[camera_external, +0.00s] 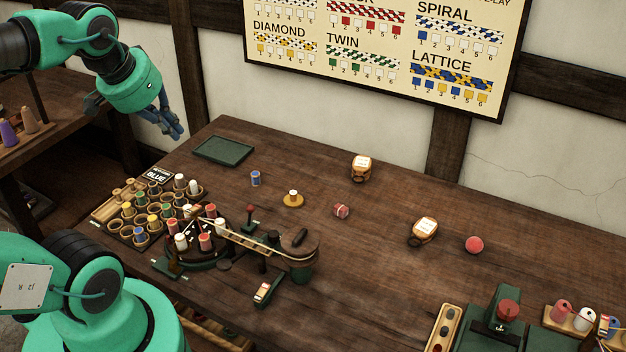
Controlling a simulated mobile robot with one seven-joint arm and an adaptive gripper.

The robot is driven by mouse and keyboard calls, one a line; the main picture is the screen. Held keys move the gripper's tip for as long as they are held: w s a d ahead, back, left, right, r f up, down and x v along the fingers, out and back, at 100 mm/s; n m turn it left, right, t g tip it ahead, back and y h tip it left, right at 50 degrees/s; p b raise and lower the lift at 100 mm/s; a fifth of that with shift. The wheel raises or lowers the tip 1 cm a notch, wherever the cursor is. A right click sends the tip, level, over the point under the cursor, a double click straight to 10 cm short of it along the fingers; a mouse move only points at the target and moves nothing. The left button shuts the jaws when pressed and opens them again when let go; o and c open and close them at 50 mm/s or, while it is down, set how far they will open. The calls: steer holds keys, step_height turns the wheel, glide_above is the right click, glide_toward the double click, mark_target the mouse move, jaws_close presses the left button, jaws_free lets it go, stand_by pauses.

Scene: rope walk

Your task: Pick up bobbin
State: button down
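A small blue bobbin (255,178) with pale ends stands upright and alone on the wooden table, below the dark green tray. Other bobbins in white, red, yellow and green stand in the ring-holed rack (127,230) at the left of the table. A white-topped bobbin (293,196) stands on a round yellow base right of the blue one. My gripper (173,131) hangs in the air at upper left, before the wall and apart from every bobbin. Its blue fingers point down. Their gap is too small to judge, and I see nothing held.
A flat green tray (223,150) lies at the table's back left. A winding device (265,243) with a wooden arm stands in front. A green machine (492,325) stands front right.

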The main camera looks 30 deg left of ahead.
stand_by(0.3)
steer(key=c, duration=1.4)
jaws_free()
steer(key=w+a+f+g, duration=0.1)
steer(key=w+a+f, duration=0.15)
steer(key=w, duration=0.65)
steer(key=w+a+f+n+g, duration=0.1)
steer(key=w+f, duration=0.2)
steer(key=w, duration=0.5)
steer(key=w+a+f, duration=0.2)
steer(key=w+f, duration=0.1)
steer(key=w, duration=0.6)
steer(key=w+a+f, duration=0.2)
steer(key=w+f, duration=0.3)
steer(key=f, duration=0.3)
steer(key=w+a+f+g, duration=0.1)
steer(key=w+a+f, duration=0.2)
steer(key=w+f, duration=0.2)
steer(key=w+a+f+n+g, duration=0.1)
steer(key=w+a+f, duration=0.2)
steer(key=w+f, duration=0.3)
step_height(320, 180, down, 6)
steer(key=shift+r, duration=0.2)
